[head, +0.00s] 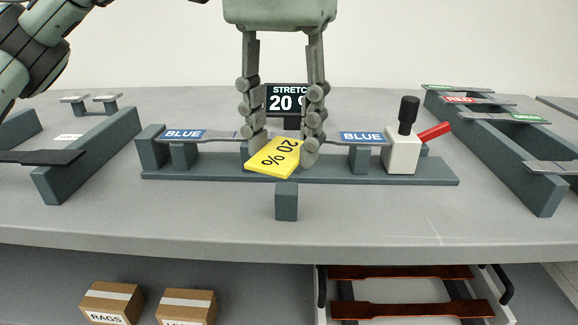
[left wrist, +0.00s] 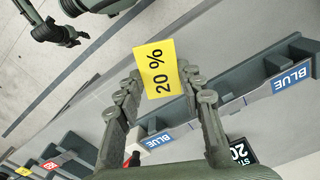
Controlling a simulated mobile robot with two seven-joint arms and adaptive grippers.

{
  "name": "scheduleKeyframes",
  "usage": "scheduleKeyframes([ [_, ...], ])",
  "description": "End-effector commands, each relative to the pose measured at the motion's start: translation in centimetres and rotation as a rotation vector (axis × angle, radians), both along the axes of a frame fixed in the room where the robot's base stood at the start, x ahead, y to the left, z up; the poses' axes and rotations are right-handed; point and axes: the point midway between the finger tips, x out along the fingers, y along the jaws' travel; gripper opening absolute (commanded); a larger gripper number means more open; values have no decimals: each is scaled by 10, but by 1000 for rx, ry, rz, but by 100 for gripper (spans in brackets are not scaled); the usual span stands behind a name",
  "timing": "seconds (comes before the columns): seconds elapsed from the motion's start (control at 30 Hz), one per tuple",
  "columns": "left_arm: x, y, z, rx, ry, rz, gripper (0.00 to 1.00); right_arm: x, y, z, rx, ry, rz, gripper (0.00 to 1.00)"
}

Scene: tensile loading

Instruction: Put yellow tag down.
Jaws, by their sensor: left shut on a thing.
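The yellow tag (head: 275,158), marked "20 %", is held between the fingertips of my left gripper (head: 282,146). In the left wrist view the tag (left wrist: 158,69) sits between the two fingers (left wrist: 158,90). In the head view it appears tilted, in front of the middle of the tensile rig (head: 400,171). Whether it touches the rig cannot be told. A small grey block (head: 286,202) stands on the table in front of the rig, just below the tag in the picture. My right gripper is not seen in the head view.
A BLUE specimen (head: 185,135) spans the rig, its middle hidden by my gripper. A white block with a black knob (head: 402,149) and a red lever (head: 435,131) stand at the rig's right. A STRETCH 20 sign (head: 286,97) is behind. Racks flank both sides.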

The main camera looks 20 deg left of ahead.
Motion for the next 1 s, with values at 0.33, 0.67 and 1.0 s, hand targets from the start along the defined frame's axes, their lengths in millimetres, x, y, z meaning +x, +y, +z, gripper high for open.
scheduleKeyframes([
  [0.33,48,11,-30,1,1,-1,23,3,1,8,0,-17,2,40],
  [0.67,49,11,-67,1,1,1,23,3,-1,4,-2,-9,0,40],
  [1.0,49,11,-72,-1,-1,0,23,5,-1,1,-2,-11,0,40],
])
